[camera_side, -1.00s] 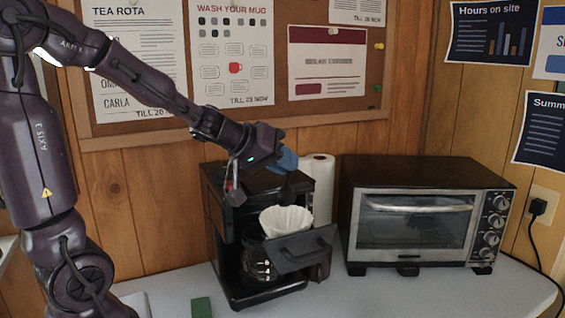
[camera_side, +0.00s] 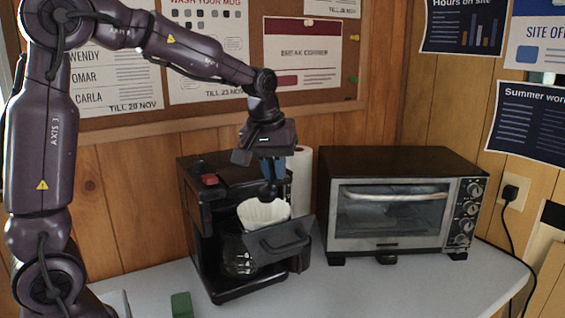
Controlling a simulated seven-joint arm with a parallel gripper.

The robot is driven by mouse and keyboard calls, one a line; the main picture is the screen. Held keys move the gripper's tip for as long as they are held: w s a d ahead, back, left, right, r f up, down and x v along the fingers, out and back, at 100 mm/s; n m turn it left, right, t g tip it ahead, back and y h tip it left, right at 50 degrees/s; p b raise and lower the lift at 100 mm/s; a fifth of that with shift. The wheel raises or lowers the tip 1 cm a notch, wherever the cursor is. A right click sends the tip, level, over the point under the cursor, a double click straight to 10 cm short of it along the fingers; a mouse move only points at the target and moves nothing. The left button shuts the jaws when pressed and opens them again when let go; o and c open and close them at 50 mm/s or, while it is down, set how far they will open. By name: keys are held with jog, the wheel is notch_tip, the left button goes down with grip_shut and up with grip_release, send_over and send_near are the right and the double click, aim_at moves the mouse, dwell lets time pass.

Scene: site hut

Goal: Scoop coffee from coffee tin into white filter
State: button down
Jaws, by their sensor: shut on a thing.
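The white filter (camera_side: 263,212) sits in the pulled-out basket (camera_side: 283,241) of the black coffee maker. Its mouth faces up; I cannot see into its bottom. My gripper (camera_side: 272,174) points down just above the filter's back rim, with blue fingers shut on a small dark thing, likely the scoop (camera_side: 270,190). The scoop is at the rim; I cannot tell whether it touches or holds coffee. The coffee tin is not visible.
The coffee maker (camera_side: 194,224) holds a glass carafe (camera_side: 237,257) below the basket. A paper towel roll (camera_side: 301,180) stands behind it. A toaster oven (camera_side: 400,160) stands to the right. A green block (camera_side: 181,304) lies at front left. The counter's front right (camera_side: 400,290) is clear.

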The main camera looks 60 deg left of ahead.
jog(key=shift+s+a+r+n+g, duration=0.1)
jog(key=shift+a+r+n+g, duration=0.45)
jog(key=shift+a+r, duration=0.45)
jog(key=shift+a+r+n+g, duration=0.45)
jog(key=shift+a+r+n, duration=0.2)
jog(key=shift+r, duration=0.55)
